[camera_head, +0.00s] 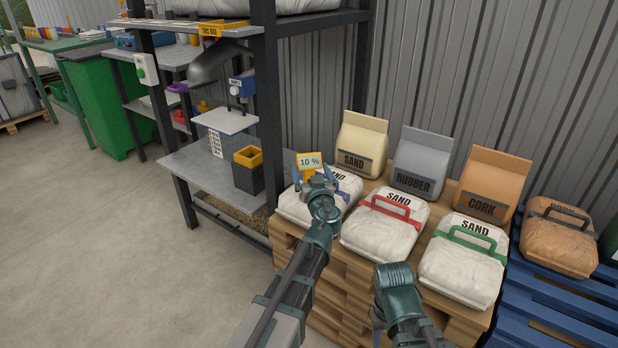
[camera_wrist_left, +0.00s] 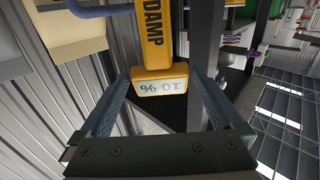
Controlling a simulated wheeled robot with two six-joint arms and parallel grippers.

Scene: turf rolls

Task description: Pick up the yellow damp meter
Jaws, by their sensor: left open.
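The yellow damp meter (camera_head: 303,158) shows just beyond my left gripper, at the white sand bag with the blue handle; its screen reads 10 %. In the left wrist view the meter (camera_wrist_left: 154,40), marked DAMP, reaches in from the top, with its screen end between the two fingers. My left gripper (camera_head: 312,178) is open, with a finger on each side of the meter and gaps visible in the left wrist view (camera_wrist_left: 157,74). How the meter is held up is hidden.
White sand bags with red (camera_head: 382,228) and green (camera_head: 463,262) handles lie on the wooden pallets (camera_head: 330,285). Upright sand (camera_head: 362,140), rubber (camera_head: 421,160) and cork (camera_head: 492,185) bags stand behind. A dark rack post (camera_head: 268,110) rises close left of the meter. The floor at left is clear.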

